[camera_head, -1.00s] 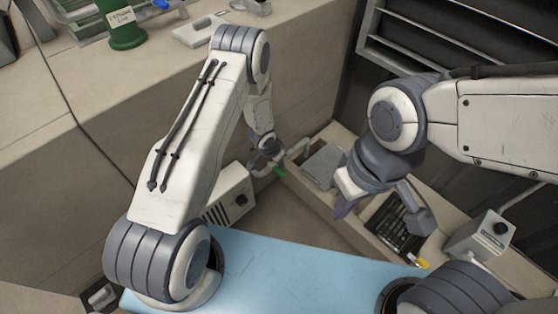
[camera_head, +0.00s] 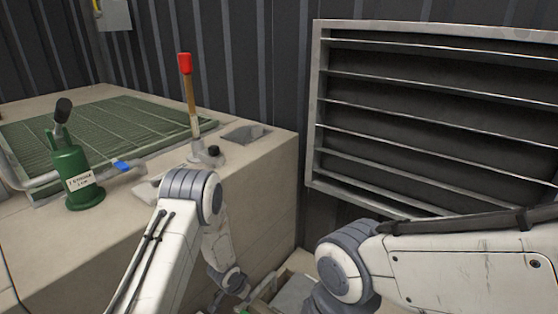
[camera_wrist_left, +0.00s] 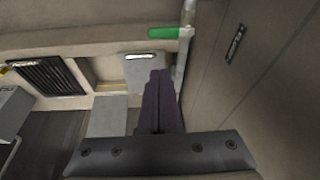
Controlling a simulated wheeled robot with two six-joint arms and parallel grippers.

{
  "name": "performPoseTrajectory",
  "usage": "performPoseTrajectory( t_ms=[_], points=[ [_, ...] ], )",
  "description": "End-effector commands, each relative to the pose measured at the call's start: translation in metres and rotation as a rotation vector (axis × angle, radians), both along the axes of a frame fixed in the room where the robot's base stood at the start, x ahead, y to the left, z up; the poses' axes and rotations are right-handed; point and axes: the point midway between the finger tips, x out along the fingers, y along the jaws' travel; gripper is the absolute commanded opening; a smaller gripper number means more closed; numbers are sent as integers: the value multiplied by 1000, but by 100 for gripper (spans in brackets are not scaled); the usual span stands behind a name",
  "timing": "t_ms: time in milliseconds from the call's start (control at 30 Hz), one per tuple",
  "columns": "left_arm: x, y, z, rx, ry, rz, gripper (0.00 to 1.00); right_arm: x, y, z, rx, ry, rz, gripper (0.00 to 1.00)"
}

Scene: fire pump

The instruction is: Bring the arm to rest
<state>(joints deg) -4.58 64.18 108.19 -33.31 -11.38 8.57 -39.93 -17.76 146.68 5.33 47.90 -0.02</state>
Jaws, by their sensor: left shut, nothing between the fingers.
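In the left wrist view my left gripper (camera_wrist_left: 158,88) shows as two dark purple fingers pressed together and empty. They point toward a beige wall with a grey plate, and a grey pipe with a green handle (camera_wrist_left: 163,33) runs close beside them. My right arm comes in from the right in the head view, and its gripper is below the frame.
A beige block (camera_head: 95,245) carries a green hydraulic jack (camera_head: 75,175), a green grating (camera_head: 110,135) and a red-topped lever (camera_head: 190,105). A louvred vent (camera_head: 430,125) fills the right wall. A dark grille (camera_wrist_left: 48,75) lies left of my left fingers.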

Motion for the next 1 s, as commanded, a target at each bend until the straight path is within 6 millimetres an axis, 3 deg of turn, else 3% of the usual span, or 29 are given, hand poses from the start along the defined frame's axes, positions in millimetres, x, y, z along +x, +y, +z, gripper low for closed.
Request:
performPoseTrajectory(
  t_ms=[133, 267, 367, 500, 700, 1000],
  points=[
    [-2, -24, 75, 60, -4, -8, 0, 0, 0, 0, 0, 0, 0, 0],
    [-27, -45, 141, 104, 16, -7, 0, 0, 0, 0, 0, 0, 0, 0],
    [-57, -61, 187, 121, 36, -8, 0, 0, 0, 0, 0, 0, 0, 0],
    [-112, -77, 242, 128, 79, -18, 0, 0, 0, 0, 0, 0, 0, 0],
    [-197, -86, 295, 108, 154, -50, 0, 0, 0, 0, 0, 0, 0, 0],
    [-293, -80, 328, 68, 253, -118, 0, 0, 0, 0, 0, 0, 0, 0]
  ],
)
